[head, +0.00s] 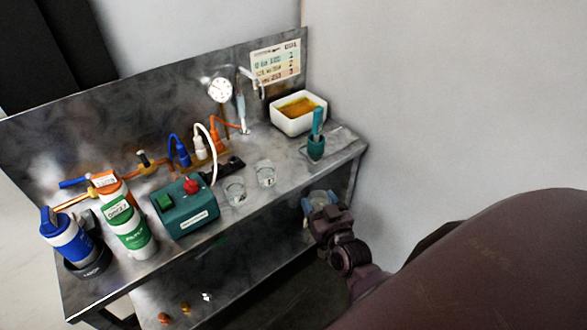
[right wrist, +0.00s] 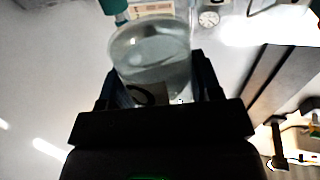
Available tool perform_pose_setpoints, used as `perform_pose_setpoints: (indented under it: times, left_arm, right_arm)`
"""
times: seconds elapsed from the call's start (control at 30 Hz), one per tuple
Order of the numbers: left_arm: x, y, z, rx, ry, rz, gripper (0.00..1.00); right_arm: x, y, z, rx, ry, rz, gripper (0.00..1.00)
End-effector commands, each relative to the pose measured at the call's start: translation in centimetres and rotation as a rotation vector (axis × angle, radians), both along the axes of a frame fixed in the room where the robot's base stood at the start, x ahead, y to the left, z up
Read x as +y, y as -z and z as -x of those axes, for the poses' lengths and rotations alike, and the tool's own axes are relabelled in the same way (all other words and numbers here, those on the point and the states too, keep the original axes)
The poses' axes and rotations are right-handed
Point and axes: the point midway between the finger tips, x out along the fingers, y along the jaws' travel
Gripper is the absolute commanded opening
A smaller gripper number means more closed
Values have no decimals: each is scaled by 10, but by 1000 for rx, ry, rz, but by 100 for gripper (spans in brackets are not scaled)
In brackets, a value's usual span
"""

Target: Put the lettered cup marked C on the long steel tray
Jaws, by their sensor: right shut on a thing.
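My right gripper (head: 320,205) hangs just off the front edge of the bench, near its right end. In the right wrist view its two dark fingers (right wrist: 160,92) are shut on a clear cup (right wrist: 152,50). A dark curved letter on a pale label shows low on this cup, partly hidden by the gripper; I cannot tell for certain that it is C. Two other clear cups, a left one (head: 235,193) and a right one (head: 266,174), stand on the bench; their letters are too small to read. I cannot pick out a long steel tray. My left gripper is not in view.
The steel bench (head: 275,203) holds a teal box (head: 184,222) with a red knob, bottles (head: 133,235) at the left, a white basin (head: 290,122) and a teal holder (head: 316,147) at the right. A lower shelf (head: 240,287) carries small items. A wall stands at the right.

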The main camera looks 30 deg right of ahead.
Motion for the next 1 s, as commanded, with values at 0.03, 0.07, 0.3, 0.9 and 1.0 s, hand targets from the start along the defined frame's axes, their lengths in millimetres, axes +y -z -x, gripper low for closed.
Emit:
perform_pose_setpoints:
  times: [0.03, 0.07, 0.3, 0.9, 1.0]
  left_arm:
    - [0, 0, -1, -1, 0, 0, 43]
    - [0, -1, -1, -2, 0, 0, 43]
    - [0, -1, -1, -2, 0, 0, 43]
    - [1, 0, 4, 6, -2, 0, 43]
    - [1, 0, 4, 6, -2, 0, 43]
  right_arm:
    - [0, -2, 0, -3, 9, -2, 34]
    - [-1, -3, 0, -4, 12, -2, 34]
    - [-2, -6, 0, -3, 16, 0, 34]
    - [-17, -7, -69, -4, 14, -1, 34]
    - [-21, -7, -88, -4, 14, -1, 34]
